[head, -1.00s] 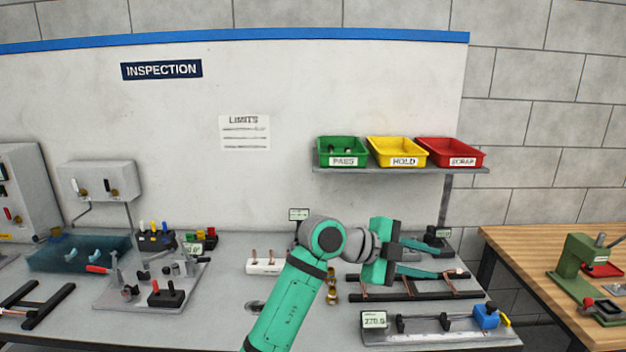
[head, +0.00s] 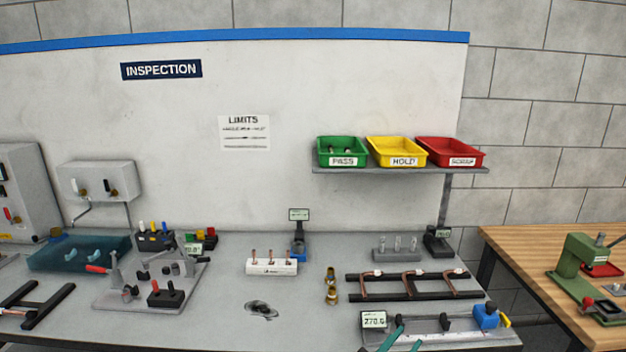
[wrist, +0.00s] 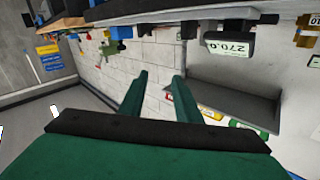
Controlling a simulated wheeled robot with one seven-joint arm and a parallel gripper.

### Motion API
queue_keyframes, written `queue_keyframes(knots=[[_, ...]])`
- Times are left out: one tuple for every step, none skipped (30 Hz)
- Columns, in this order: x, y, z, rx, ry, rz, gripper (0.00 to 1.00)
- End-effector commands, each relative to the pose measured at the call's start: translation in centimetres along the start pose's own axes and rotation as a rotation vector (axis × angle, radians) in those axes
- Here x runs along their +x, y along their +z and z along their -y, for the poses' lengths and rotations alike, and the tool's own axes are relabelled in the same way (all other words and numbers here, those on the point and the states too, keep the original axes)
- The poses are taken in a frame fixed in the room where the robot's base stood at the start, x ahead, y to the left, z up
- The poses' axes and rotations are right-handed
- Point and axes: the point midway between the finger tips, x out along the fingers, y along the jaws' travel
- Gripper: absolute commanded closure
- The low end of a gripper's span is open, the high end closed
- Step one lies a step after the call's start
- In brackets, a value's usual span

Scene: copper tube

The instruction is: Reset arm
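My gripper shows in the wrist view (wrist: 160,78) as two green fingers held apart with nothing between them. In the head view, only green finger ends (head: 404,341) show at the bottom edge, in front of the long gauge (head: 450,328) with the 270.0 display. The rest of my arm is out of the head view. That display also shows upside down in the wrist view (wrist: 231,47).
A black rack (head: 385,296) holds bent copper tubes on the bench. A white block (head: 271,267) holds short copper pieces. Brass fittings (head: 331,286) stand between them. Green (head: 342,151), yellow (head: 397,152) and red (head: 451,152) bins sit on a shelf above.

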Motion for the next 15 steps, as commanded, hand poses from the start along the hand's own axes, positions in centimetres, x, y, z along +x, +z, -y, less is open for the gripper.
queue_keyframes(knots=[[-1.0,1.5,-0.6,-0.041,-0.033,0.011,0.7],[-1.6,2.2,-0.9,-0.062,-0.055,0.016,0.7],[-2.4,3.2,-1.1,-0.089,-0.084,0.023,0.7],[-3.1,3.9,-1.3,-0.109,-0.107,0.029,0.7],[-3.8,4.6,-1.6,-0.129,-0.127,0.034,0.7],[-4.7,5.6,-1.9,-0.154,-0.157,0.042,0.7],[-5.5,6.3,-2.1,-0.171,-0.179,0.048,0.7],[-6.2,6.9,-2.4,-0.189,-0.201,0.054,0.7],[-7.2,7.8,-2.8,-0.21,-0.229,0.062,0.7],[-8.1,8.4,-3.1,-0.226,-0.249,0.069,0.7],[-8.9,9.0,-3.3,-0.24,-0.271,0.075,0.7],[-10.1,9.8,-3.7,-0.259,-0.298,0.084,0.7],[-10.9,10.4,-4.0,-0.273,-0.319,0.091,0.7],[-11.9,10.9,-4.3,-0.283,-0.34,0.097,0.7],[-13.1,11.7,-4.8,-0.3,-0.366,0.106,0.7]])
